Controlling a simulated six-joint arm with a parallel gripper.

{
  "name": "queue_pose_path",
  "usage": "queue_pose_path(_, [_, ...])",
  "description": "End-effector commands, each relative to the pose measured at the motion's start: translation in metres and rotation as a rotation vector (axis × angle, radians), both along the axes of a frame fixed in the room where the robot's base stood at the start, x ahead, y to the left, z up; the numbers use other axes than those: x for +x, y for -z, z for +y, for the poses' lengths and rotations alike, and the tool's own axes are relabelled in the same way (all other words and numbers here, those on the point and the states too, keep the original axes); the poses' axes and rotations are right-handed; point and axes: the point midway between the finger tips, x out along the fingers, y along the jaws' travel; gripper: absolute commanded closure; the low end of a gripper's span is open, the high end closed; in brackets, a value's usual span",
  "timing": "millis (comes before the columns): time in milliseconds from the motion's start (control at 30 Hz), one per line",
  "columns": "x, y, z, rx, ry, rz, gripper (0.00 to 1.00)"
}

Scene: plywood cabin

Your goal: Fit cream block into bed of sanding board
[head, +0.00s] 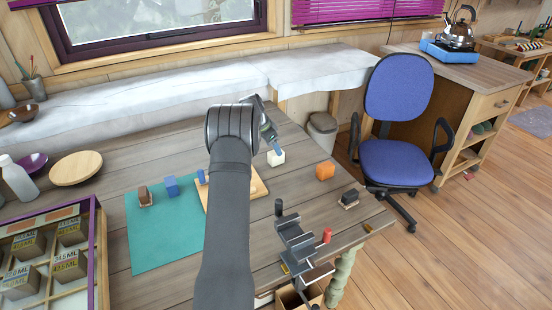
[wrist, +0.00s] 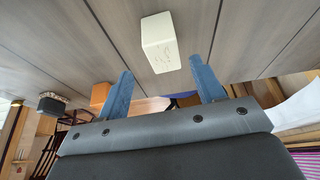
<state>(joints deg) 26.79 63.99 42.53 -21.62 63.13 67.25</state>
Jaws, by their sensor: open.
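The cream block (head: 276,157) stands on the grey plank table, right of my arm. My gripper (head: 270,139) is beside and above it, with its blue fingers angled down toward it. In the wrist view the block (wrist: 160,42) is ahead of my gripper (wrist: 163,84), between the lines of the two spread fingers. The fingers are open, with a gap to the block. A pale wooden board (head: 259,188), seemingly the sanding board, lies on the table and is mostly hidden behind my arm. Its bed is hidden.
A teal mat (head: 150,240) holds a brown block (head: 145,196) and a blue block (head: 171,186). An orange block (head: 325,171) and a dark block (head: 349,198) lie to the right. A dark metal clamp-like fixture (head: 295,240) stands at the table's front edge.

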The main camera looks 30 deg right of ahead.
Motion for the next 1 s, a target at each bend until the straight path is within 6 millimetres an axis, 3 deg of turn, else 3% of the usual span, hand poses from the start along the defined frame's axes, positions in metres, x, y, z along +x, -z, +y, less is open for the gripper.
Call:
queue_pose_path(300, [0.006, 0.039, -0.016, 0.002, 0.0, 0.002, 0.38])
queue_pose_path(633, [0.007, 0.046, -0.019, 0.001, -0.002, -0.001, 0.38])
queue_pose_path(900, [0.007, 0.046, -0.018, 0.001, -0.001, 0.0, 0.87])
queue_pose_path(1000, [0.007, 0.045, -0.018, 0.001, -0.001, 0.0, 0.87])
